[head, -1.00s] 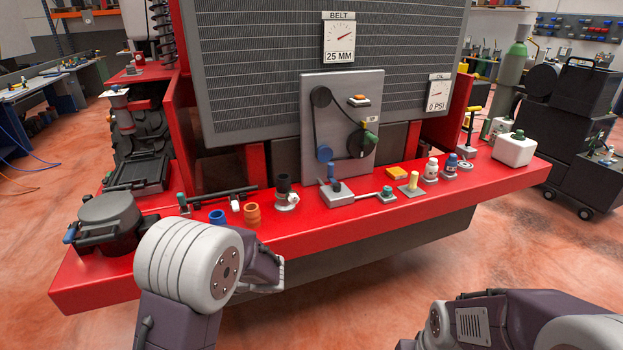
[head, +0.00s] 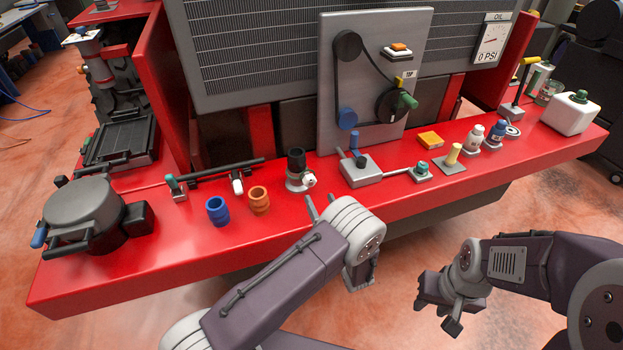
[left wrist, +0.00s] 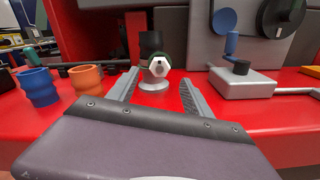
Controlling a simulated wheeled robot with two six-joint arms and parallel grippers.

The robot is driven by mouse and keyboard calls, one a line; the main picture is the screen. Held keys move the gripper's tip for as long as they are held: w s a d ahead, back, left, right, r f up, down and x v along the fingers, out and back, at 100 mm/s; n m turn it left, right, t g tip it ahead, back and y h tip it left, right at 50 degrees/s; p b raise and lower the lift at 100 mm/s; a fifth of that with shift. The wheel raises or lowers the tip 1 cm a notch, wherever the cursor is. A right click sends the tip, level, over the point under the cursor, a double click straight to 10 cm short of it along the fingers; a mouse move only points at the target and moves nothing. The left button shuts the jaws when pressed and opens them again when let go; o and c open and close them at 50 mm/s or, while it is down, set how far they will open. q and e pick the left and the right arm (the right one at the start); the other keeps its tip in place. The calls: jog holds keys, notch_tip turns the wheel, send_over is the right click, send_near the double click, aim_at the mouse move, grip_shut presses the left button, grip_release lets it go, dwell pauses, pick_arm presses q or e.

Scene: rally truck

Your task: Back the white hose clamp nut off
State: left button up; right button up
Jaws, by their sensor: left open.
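The white hose clamp nut (head: 309,180) sits on the front of a short black hose stub (head: 296,163) on a round grey base, on the red bumper. In the left wrist view the nut (left wrist: 158,67) is a white hexagon facing me, with a dark hole in its middle. My left gripper (head: 321,204) is open and empty, just in front of the nut. In the left wrist view its two fingers (left wrist: 160,78) point toward the nut, one on each side, with gaps between. My right gripper (head: 440,302) hangs below and in front of the bumper; its jaw gap is unclear.
Blue (head: 217,211) and orange (head: 258,200) couplings stand left of the hose stub. A grey block with a blue-topped lever (head: 360,170) stands to the right. A belt panel (head: 366,80) rises behind. The bumper's front strip (head: 180,255) is bare.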

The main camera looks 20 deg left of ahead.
aim_at(311, 183)
pick_arm(q)
jog(key=p+x, duration=0.1)
jog(key=x, duration=0.8)
jog(key=shift+w+a+f, duration=0.15)
jog(key=shift+w+f, duration=0.05)
jog(key=shift+w+a+f, duration=0.1)
jog(key=shift+w+f, duration=0.05)
jog(key=shift+w, duration=0.15)
grip_shut()
